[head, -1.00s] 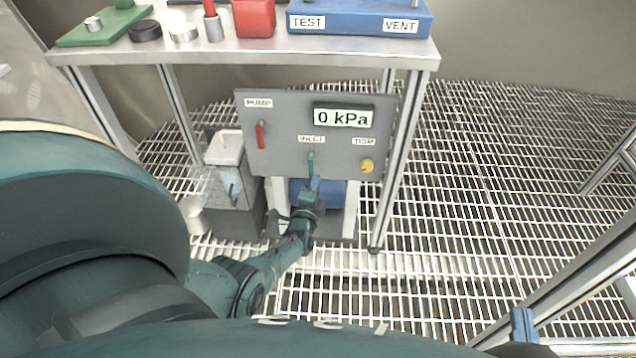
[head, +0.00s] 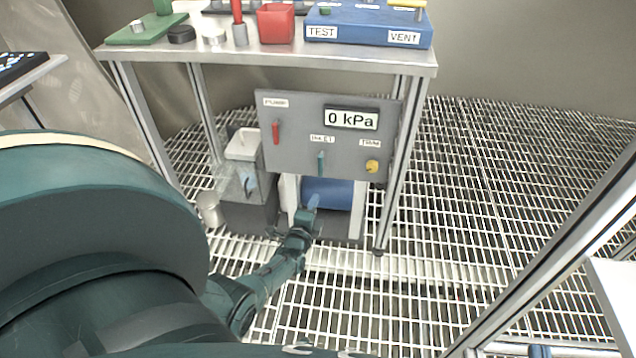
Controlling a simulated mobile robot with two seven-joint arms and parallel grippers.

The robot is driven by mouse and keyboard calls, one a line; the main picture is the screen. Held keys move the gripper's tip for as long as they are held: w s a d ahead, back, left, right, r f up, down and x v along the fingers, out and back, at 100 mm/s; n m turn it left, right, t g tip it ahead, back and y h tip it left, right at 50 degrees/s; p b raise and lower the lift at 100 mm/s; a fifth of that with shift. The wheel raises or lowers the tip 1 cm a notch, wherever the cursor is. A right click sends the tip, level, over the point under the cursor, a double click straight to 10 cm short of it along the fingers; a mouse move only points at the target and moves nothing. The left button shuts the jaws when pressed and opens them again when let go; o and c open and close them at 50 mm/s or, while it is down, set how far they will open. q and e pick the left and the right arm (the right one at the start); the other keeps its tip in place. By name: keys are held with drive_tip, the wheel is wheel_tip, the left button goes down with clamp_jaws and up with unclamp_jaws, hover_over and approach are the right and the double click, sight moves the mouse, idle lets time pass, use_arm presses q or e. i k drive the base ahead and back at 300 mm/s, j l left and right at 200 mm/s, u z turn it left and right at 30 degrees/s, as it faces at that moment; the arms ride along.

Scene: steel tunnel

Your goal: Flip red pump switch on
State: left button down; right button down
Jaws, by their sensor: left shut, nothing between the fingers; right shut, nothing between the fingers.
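The grey control panel (head: 300,167) hangs under the front of the steel table. The red pump switch (head: 276,132) is a small upright-looking lever at its left, below the PUMP label (head: 275,102). My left gripper (head: 313,202) is shut and empty, just below the panel's lower edge. It is below and to the right of the red switch, apart from it.
The panel also bears a teal INLET lever (head: 320,161), a yellow TRIM knob (head: 372,166) and a display (head: 351,119) reading 0 kPa. A blue cylinder (head: 330,192) stands below the panel. A clear box (head: 240,184) is at left. Table legs flank the panel.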

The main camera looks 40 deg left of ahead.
sight(274, 125)
drive_tip(key=k+j, duration=0.15)
drive_tip(key=k, duration=0.35)
drive_tip(key=k+j, duration=0.2)
drive_tip(key=k, duration=0.3)
